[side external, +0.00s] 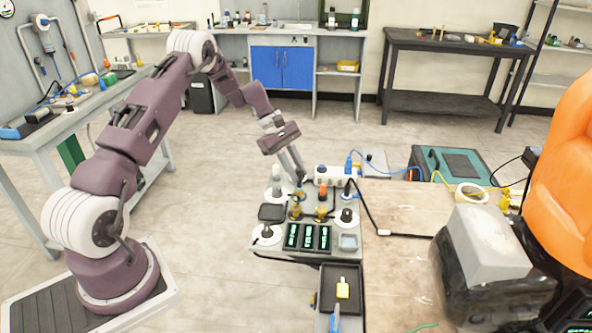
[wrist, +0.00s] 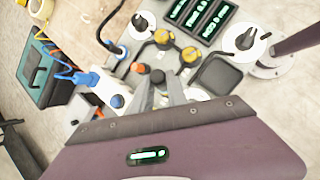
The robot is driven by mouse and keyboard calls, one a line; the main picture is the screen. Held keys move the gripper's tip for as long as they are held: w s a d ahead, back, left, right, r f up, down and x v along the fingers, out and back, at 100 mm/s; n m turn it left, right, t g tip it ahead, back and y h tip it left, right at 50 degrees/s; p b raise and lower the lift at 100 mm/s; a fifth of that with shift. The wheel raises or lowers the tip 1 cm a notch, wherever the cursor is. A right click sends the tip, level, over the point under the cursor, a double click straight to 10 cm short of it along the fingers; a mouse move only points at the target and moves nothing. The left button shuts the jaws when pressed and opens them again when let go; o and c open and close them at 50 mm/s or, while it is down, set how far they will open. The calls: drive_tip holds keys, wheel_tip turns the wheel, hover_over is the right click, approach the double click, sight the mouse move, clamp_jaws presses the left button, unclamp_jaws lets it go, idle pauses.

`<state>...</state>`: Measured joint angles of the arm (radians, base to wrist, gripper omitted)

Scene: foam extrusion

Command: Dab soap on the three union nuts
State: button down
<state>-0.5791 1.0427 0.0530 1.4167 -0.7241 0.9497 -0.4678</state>
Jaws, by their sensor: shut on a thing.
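Brass-yellow fittings, which look like the union nuts, sit on the grey bench panel. In the side view, one (side external: 296,211) is at left and another (side external: 320,213) at right. In the wrist view, two yellow nuts (wrist: 162,37) (wrist: 190,55) show on dark pipework, with an orange-brown part (wrist: 138,67) nearer the fingers. My gripper (side external: 299,172) points down above the back of the panel, apart from the yellow nuts. In the wrist view, my gripper (wrist: 159,91) is shut on a small dark-tipped thing (wrist: 158,77), mostly hidden between the fingers. I cannot tell whether soap is on it.
Black-knobbed white discs (side external: 267,233), a dark tray (side external: 272,212) and green-lit displays (side external: 308,237) crowd the panel. A white strip (side external: 335,176) with a blue plug stands behind. A wooden table (side external: 400,212) adjoins at right, with a grey block (side external: 487,242) and an orange mass (side external: 563,180).

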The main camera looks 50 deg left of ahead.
idle(0.3)
drive_tip(key=shift+r, duration=3)
drive_tip(key=shift+n+g+h, duration=0.3)
drive_tip(key=shift+g+h, duration=0.6)
drive_tip(key=shift+s+d+f, duration=1.1)
drive_tip(key=shift+f, duration=0.2)
drive_tip(key=shift+s+d+f, duration=1.05)
drive_tip(key=shift+s+f, duration=0.05)
drive_tip(key=shift+f, duration=0.15)
drive_tip(key=shift+f, duration=0.6)
wheel_tip(320, 180, up, 6)
